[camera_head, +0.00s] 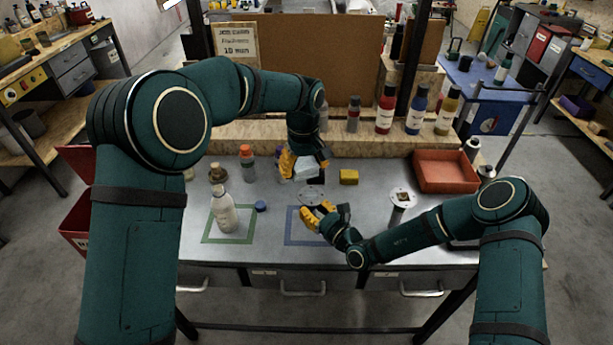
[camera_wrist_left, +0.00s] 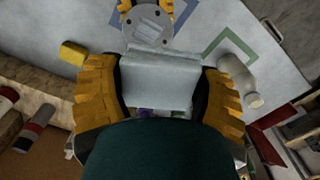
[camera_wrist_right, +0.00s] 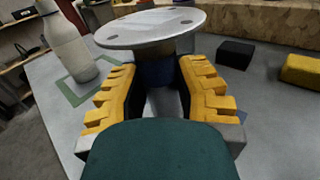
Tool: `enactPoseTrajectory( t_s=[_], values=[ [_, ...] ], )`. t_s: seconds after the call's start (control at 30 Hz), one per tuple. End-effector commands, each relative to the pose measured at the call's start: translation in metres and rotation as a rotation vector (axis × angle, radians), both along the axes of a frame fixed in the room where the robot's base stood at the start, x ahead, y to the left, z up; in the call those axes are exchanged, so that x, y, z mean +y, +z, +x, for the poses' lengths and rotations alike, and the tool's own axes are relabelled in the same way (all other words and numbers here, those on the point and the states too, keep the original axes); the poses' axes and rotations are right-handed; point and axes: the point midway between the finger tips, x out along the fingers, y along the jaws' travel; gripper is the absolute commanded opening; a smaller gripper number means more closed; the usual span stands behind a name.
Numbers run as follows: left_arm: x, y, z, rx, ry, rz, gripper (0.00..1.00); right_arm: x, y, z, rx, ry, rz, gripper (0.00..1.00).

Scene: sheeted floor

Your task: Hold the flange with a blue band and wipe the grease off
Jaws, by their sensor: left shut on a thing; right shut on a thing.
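My right gripper (camera_head: 317,215) is shut on a grey metal flange (camera_wrist_right: 150,28), around the stem below its round plate. A dark blue band (camera_wrist_right: 153,72) shows on the stem between the fingers. The plate also shows in the left wrist view (camera_wrist_left: 150,27), with a patch on its face; I cannot tell if it is grease. My left gripper (camera_head: 303,165) is shut on a pale folded cloth (camera_wrist_left: 157,82), just above and behind the flange plate in the head view. Whether cloth and plate touch is unclear. A second flange (camera_head: 402,195) stands at the right with a brown patch on top.
A white bottle (camera_head: 225,212) stands in a green outlined square, with a blue cap (camera_head: 261,206) beside it. A blue outlined square (camera_head: 292,238) lies below the right gripper. A yellow block (camera_head: 349,176) and a red tray (camera_head: 446,172) are farther right. Bottles line the back shelf.

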Motion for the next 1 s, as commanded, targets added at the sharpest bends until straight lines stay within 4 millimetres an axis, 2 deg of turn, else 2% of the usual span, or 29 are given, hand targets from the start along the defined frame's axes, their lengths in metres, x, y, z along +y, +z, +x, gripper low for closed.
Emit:
enactPoseTrajectory(
  t_s=[0.03,0.1,0.43,0.57,1.0],
  values=[
    [0.0,0.0,0.0,0.0,0.0,0.0,0.37,0.0,0.001,0.0,-0.001,0.0,0.001,0.36],
    [0.0,0.0,0.0,0.0,0.0,0.0,0.37,0.0,0.001,0.0,-0.001,0.0,0.001,0.59],
    [0.0,0.0,0.0,0.0,0.0,0.0,0.37,-0.001,0.0,-0.001,0.001,0.0,-0.001,0.59],
    [0.0,0.0,0.0,0.0,0.0,0.0,0.37,-0.008,0.0,-0.008,0.002,-0.001,-0.001,0.59],
    [0.0,0.0,0.0,0.0,0.0,0.0,0.37,-0.063,0.0,-0.071,0.001,-0.002,0.0,0.59]
  ],
)
